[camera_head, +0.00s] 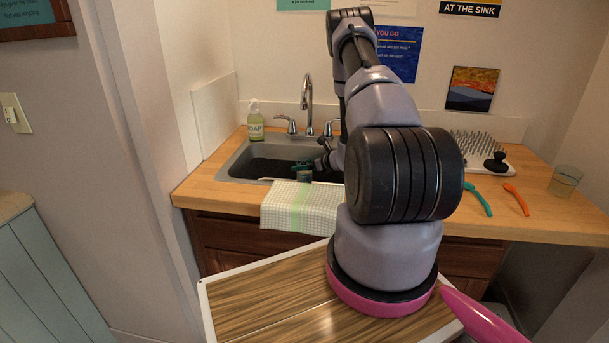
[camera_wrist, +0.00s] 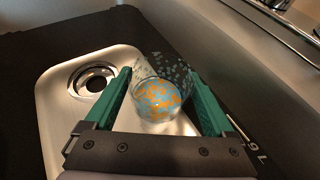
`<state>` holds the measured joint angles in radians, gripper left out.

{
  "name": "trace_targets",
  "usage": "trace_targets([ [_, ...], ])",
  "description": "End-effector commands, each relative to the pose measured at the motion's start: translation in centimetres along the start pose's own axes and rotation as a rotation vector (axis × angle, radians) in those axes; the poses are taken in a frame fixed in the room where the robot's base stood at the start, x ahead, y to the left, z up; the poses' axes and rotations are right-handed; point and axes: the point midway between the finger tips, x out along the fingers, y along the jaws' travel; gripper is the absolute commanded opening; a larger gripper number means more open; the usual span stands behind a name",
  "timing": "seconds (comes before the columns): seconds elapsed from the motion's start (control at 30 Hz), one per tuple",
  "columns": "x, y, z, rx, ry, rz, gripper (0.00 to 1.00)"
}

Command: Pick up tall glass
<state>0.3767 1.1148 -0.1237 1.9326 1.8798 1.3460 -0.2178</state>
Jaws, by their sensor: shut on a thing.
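The glass (camera_wrist: 157,98) is clear, with a speckled pattern and an orange and light-blue base. In the wrist view it sits between the two green fingers of my gripper (camera_wrist: 158,76), which is shut on it. In the head view my gripper (camera_head: 304,172) is low at the sink, near its front edge. The glass cannot be made out clearly there, and my arm hides part of the sink.
The sink (camera_head: 240,170) has a dark mat and a pale drain area (camera_wrist: 65,95). A faucet (camera_head: 308,100) stands behind. A soap bottle (camera_head: 255,120) is left, a towel (camera_head: 285,210) hangs in front.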

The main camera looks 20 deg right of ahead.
Motion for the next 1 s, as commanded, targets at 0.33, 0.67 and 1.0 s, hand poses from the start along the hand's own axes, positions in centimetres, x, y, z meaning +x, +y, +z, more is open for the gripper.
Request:
trace_targets([
  [0.33,-0.3,0.0,0.7,-0.001,-0.002,0.000,0.00],
  [0.67,-1.5,0.0,3.2,-0.001,-0.003,-0.001,0.00],
  [1.0,-3.0,0.0,6.2,-0.002,-0.003,0.000,0.00],
])
